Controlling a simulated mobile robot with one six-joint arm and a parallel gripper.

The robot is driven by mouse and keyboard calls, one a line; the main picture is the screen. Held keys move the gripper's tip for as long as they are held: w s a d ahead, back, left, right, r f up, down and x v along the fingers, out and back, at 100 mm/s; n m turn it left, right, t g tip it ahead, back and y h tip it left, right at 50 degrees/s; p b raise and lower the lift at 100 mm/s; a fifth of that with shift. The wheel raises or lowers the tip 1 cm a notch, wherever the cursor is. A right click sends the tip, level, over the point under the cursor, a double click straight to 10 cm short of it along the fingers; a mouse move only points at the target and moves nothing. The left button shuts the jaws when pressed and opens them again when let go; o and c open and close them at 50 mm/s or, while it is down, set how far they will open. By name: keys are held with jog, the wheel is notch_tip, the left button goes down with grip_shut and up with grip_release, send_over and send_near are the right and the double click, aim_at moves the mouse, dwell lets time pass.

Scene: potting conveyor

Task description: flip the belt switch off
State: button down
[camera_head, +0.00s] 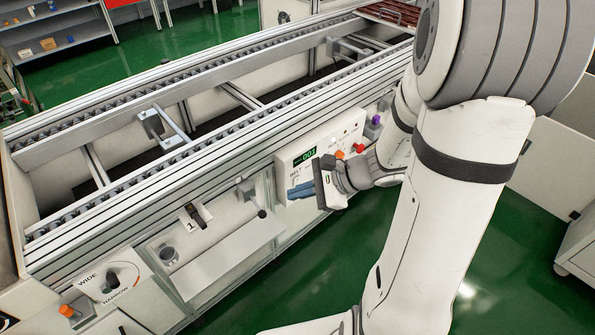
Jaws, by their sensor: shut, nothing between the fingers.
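A white control panel (330,140) with the word BELT and a green-lit display (305,156) is fixed to the side of the conveyor, right of the picture's middle. My gripper (299,190), with blue fingers, is shut and empty. It is in front of the lower left part of the panel, just below the BELT label. The belt switch itself cannot be made out; the fingers and gripper body cover the area below the label. I cannot tell whether the fingers touch the panel.
The conveyor (190,150) runs diagonally across. A lever (262,212), a black handle by a "1" label (199,216) and a WIDE/NARROW dial (125,276) are to the left. Green floor (300,270) lies open below.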

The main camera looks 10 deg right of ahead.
jog(key=w+d+f+m+t+h+b, duration=0.2)
jog(key=w+d+f+m+t+b, duration=0.1)
jog(key=d+f+m, duration=0.3)
jog(key=w+d+f+m+t+h+b, duration=0.1)
jog(key=w+d+f+m+t+b, duration=0.2)
jog(key=d+f+m, duration=0.3)
notch_tip(320, 180, down, 4)
jog(key=shift+w+d+r+m+t+h, duration=0.2)
jog(key=shift+w+m+t+h, duration=0.2)
jog(key=shift+w+m+t, duration=0.2)
jog(key=b, duration=0.2)
send_near(297, 181)
notch_tip(297, 181, down, 3)
jog(key=w, duration=0.1)
jog(key=w+a, duration=0.2)
jog(key=shift+w+r, duration=0.1)
jog(key=shift+w, duration=0.2)
jog(key=shift+w+a+r, duration=0.1)
jog(key=shift+w+a, duration=0.3)
jog(key=shift+w, duration=0.25)
